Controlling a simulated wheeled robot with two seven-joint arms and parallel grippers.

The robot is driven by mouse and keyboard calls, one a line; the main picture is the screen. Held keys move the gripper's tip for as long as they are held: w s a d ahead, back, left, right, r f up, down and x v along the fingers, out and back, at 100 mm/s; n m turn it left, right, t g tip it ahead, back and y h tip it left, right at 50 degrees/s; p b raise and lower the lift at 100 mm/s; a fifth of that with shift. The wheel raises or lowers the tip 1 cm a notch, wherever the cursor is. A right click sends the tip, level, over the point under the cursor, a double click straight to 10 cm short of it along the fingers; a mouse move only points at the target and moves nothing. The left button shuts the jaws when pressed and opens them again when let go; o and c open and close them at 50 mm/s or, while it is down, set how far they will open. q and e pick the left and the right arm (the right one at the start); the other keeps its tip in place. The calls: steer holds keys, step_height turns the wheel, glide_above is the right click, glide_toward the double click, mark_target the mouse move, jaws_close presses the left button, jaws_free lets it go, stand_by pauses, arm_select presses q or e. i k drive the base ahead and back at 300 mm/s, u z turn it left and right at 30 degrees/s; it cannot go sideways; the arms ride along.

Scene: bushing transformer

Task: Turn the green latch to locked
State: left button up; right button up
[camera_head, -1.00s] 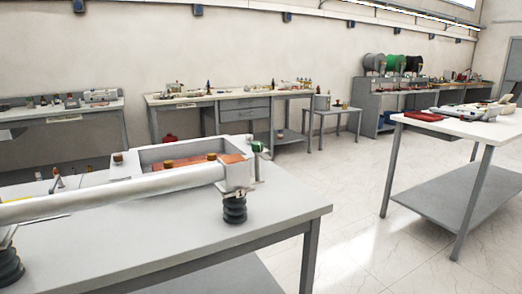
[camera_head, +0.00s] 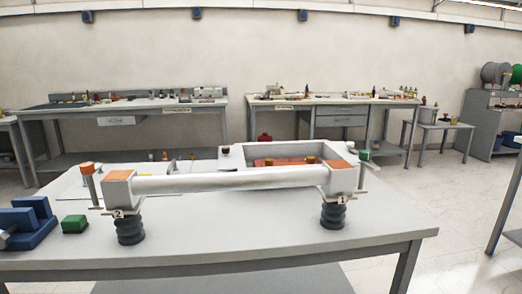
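The bushing unit stands on the near grey table (camera_head: 270,245). It has a long white bar (camera_head: 230,180) between two blocks on black ribbed insulators. A small green part (camera_head: 364,155), which looks like the green latch, sits on a thin post beside the right block (camera_head: 342,178), labelled 1. It is too small to tell whether it is turned to locked. The left block (camera_head: 118,188), labelled 2, has an orange top, with a similar orange-topped post (camera_head: 87,169) beside it. Neither of my grippers is in view.
A green block (camera_head: 74,224) and a blue stepped fixture (camera_head: 30,225) sit at the table's left. A grey open box (camera_head: 290,155) with orange inside stands behind the bar. The table's front right is clear. Other workbenches line the back wall.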

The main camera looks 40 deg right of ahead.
mark_target(364, 156)
steer(key=u, duration=1.7)
steer(key=k, duration=1.65)
steer(key=z, duration=1.85)
